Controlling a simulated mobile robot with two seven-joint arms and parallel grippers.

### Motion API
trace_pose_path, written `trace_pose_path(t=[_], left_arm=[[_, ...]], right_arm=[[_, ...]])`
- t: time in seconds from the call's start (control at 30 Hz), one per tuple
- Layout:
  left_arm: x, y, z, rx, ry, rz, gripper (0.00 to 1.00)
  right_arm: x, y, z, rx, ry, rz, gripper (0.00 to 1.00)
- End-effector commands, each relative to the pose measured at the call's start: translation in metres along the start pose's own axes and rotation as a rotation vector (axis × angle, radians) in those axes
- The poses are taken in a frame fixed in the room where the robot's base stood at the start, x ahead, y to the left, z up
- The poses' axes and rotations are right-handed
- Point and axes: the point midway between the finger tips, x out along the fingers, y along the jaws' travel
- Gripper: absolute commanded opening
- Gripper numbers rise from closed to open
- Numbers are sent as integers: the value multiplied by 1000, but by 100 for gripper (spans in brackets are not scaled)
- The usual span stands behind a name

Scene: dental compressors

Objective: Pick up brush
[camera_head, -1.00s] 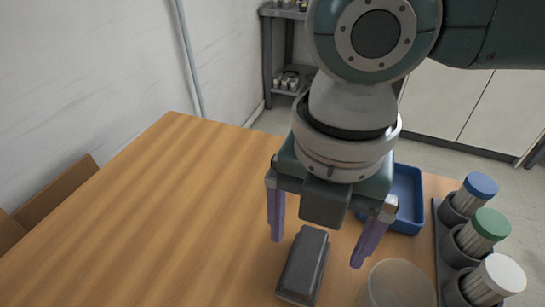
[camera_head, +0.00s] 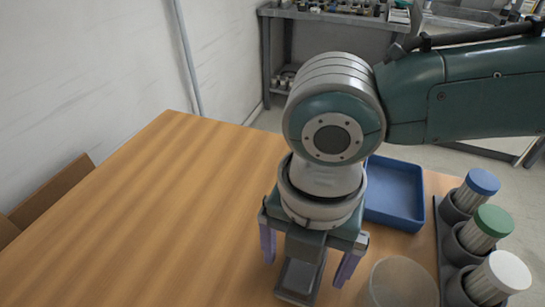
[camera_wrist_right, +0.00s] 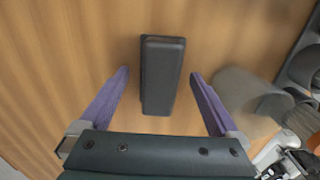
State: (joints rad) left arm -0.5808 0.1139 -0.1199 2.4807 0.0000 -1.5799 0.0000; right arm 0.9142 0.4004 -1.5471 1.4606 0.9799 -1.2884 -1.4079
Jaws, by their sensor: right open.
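The brush appears as a dark grey oblong block (camera_head: 297,278) lying on the wooden table (camera_head: 150,220); no bristles show. In the right wrist view the dark block (camera_wrist_right: 162,72) lies between the two purple fingers, with a gap on each side. My right gripper (camera_head: 305,270) is open and points down over the block. In the right wrist view the open right gripper (camera_wrist_right: 160,85) has its fingers on either side of the block's lower part. The gripper body hides part of the block in the head view. My left gripper is not in view.
A translucent cup (camera_head: 398,284) stands just right of the gripper. A blue tray (camera_head: 394,195) lies behind it. A rack at right holds containers with blue (camera_head: 482,181), green (camera_head: 494,221) and white (camera_head: 508,271) lids. The table's left side is clear.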

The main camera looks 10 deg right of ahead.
Motion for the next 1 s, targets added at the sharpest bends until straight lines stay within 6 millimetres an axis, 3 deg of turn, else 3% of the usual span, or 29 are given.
trace_pose_path(t=[0.53, 1.0], left_arm=[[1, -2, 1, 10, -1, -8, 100], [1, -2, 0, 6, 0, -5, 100]], right_arm=[[4, 0, 0, 0, 1, 0, 98], [4, 0, 0, 0, 0, 0, 46]])
